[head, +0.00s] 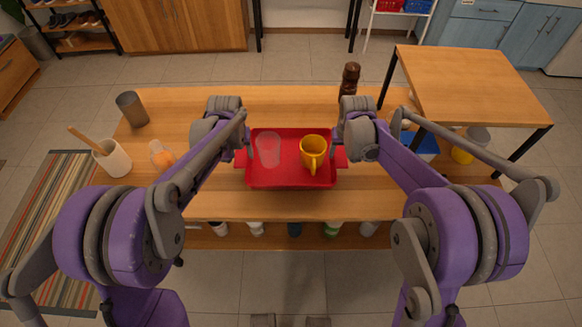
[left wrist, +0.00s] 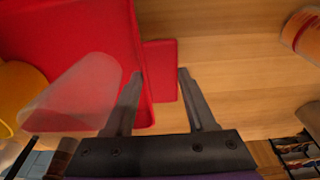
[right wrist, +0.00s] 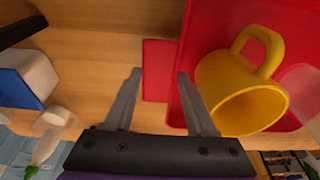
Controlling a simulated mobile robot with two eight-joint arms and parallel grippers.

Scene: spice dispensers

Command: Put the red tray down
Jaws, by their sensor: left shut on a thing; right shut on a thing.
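The red tray (head: 290,181) is level over the middle of the wooden table, with a yellow mug (head: 316,148) on its right half and a clear glass (head: 268,150) on its left half. My left gripper (head: 241,154) is at the tray's left handle, its fingers on either side of the red tab in the left wrist view (left wrist: 162,75). My right gripper (head: 341,153) is at the right handle, its fingers around that tab in the right wrist view (right wrist: 157,75). Both are shut on the tray. I cannot tell whether its underside touches the table.
The wooden table (head: 280,207) is bare just in front of the tray. A grey cup (head: 131,108), a white pot (head: 113,159) with a wooden utensil and an orange-and-white container (head: 161,154) stand at left. A dark pepper mill (head: 349,80) stands at the back right.

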